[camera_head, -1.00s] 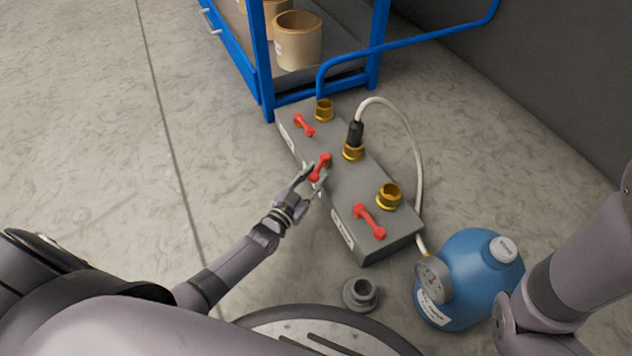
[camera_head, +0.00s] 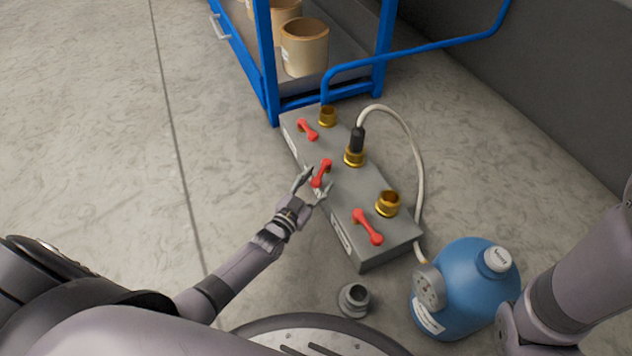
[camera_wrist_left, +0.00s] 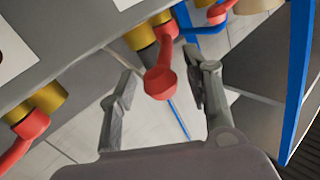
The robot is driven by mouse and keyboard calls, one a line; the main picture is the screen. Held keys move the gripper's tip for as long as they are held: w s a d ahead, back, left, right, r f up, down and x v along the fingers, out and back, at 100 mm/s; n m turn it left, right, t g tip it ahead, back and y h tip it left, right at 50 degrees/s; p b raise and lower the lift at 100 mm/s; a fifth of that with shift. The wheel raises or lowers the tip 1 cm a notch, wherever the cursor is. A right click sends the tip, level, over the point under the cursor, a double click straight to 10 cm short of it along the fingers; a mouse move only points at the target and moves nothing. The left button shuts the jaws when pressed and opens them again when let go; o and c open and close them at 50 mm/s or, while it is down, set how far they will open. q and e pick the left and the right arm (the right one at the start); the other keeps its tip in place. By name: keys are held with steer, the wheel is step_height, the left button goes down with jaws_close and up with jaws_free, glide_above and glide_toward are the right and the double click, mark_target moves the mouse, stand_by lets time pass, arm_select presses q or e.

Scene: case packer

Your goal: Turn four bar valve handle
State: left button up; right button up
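A grey valve box (camera_head: 352,205) on the floor carries three red bar handles. The middle red handle (camera_head: 321,172) sits on the box's near-left side. My left gripper (camera_head: 314,187) is open, one finger on each side of the handle's near end. In the left wrist view, the red handle's end (camera_wrist_left: 160,84) shows between the two spread fingers (camera_wrist_left: 166,82), with gaps on both sides. The far red handle (camera_head: 307,129) and near red handle (camera_head: 367,227) lie slanted the other way. My right gripper is out of view; only part of that arm shows.
Brass fittings, one (camera_head: 388,203) open, stand along the box; a cable (camera_head: 413,150) plugs into the middle one. A blue tank (camera_head: 466,290) and a grey fitting (camera_head: 354,300) stand nearer. A blue rack (camera_head: 268,85) stands behind. The floor at left is clear.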

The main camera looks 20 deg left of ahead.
arm_select(q)
steer(key=s+a, duration=0.1)
steer(key=s, duration=1.1)
steer(key=shift+a, duration=0.4)
steer(key=shift+c, duration=0.2)
